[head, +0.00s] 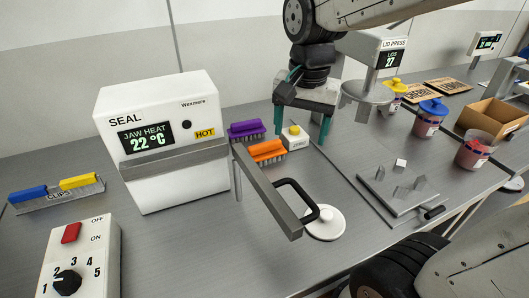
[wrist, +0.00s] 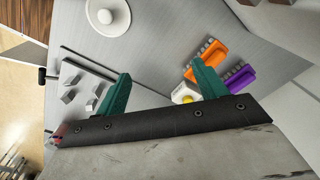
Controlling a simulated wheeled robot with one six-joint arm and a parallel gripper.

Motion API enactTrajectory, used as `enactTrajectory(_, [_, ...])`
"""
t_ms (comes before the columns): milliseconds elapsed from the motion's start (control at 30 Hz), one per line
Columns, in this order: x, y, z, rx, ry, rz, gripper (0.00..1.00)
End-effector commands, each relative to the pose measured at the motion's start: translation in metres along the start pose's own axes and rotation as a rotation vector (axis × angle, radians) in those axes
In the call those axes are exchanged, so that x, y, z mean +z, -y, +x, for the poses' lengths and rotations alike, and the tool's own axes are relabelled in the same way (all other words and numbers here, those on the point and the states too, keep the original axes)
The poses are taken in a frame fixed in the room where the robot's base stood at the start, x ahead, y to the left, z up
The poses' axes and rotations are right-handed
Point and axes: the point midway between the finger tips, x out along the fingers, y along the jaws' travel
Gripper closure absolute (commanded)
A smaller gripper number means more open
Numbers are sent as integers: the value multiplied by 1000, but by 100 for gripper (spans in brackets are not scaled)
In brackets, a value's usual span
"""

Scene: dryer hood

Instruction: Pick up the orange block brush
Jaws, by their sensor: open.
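The orange block brush (head: 267,151) lies on the grey metal bench, just right of the white SEAL machine and in front of the purple block brush (head: 246,130). In the wrist view the orange brush (wrist: 206,62) is beyond the right finger, which overlaps part of its near side. The purple brush (wrist: 239,80) lies to its right there. My gripper (head: 303,122) hangs to the right of the orange brush, with its green fingers spread apart and nothing between them. It also shows in the wrist view (wrist: 160,78).
A white block with a yellow button (head: 294,136) stands between my gripper and the brushes. The SEAL machine (head: 165,170) has a bar and black handle (head: 300,200) reaching over the bench. A white disc lid (head: 325,222) and a pegged plate (head: 398,190) lie nearer right.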

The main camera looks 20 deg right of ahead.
Motion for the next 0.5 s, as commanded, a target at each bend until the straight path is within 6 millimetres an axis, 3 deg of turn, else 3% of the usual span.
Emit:
enactTrajectory(200, [-52,62,41,33,24,434,29])
enactTrajectory(333, [-72,87,65,47,27,632,29])
enactTrajectory(500, [-86,105,83,55,26,777,29])
